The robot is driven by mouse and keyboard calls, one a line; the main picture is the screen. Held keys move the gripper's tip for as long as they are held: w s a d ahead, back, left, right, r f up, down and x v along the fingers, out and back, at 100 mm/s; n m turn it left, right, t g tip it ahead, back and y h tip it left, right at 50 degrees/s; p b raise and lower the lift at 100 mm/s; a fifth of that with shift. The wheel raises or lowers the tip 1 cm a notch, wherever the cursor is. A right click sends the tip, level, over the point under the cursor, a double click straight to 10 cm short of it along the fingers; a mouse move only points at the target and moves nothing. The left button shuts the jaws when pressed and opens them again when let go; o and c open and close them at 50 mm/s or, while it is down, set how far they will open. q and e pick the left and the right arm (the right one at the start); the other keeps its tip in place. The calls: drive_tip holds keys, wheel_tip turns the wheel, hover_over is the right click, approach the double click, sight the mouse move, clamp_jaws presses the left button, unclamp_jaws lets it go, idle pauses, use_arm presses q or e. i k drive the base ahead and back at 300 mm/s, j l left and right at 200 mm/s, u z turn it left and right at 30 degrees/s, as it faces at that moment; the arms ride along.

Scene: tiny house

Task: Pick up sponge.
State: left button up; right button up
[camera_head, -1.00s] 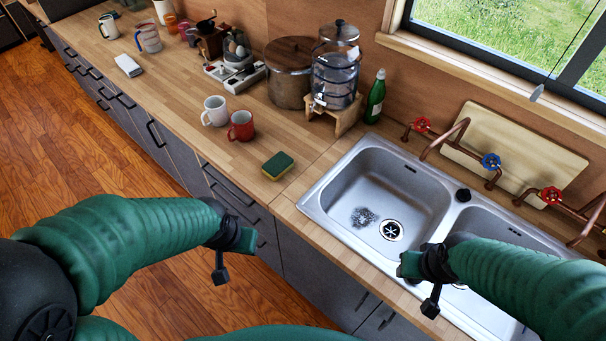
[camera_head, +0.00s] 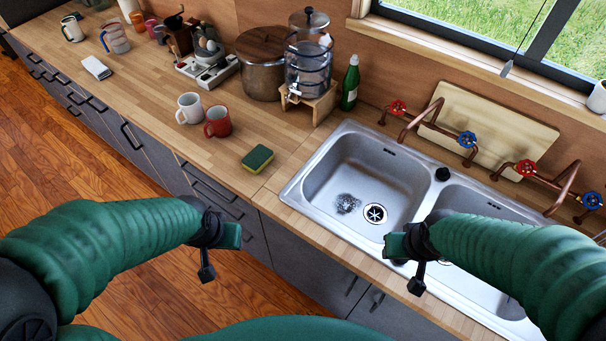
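A sponge (camera_head: 257,158), green on top with a yellow side, lies on the wooden counter (camera_head: 150,120) left of the sink. My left gripper (camera_head: 228,236) hangs in front of the counter edge, below the sponge in the picture and apart from it. My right gripper (camera_head: 398,246) is over the front edge of the sink, to the right of the sponge and apart from it. Nothing shows in either gripper. The finger gap of each is not clear from this angle.
A red mug (camera_head: 218,121) and a white mug (camera_head: 190,108) stand behind and left of the sponge. The double sink (camera_head: 365,180) is to its right. A water dispenser (camera_head: 307,65), a pot (camera_head: 262,65) and a green bottle (camera_head: 350,85) stand at the back. Counter around the sponge is clear.

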sight(258, 158)
drive_tip(key=i+j+z, duration=0.1)
drive_tip(key=z, duration=0.3)
drive_tip(key=j+z, duration=0.4)
drive_tip(key=i+j+z, duration=0.1)
drive_tip(key=z, duration=0.35)
drive_tip(key=j+z, duration=0.4)
drive_tip(key=j, duration=0.3)
drive_tip(key=k+j, duration=0.1)
drive_tip(key=j, duration=0.25)
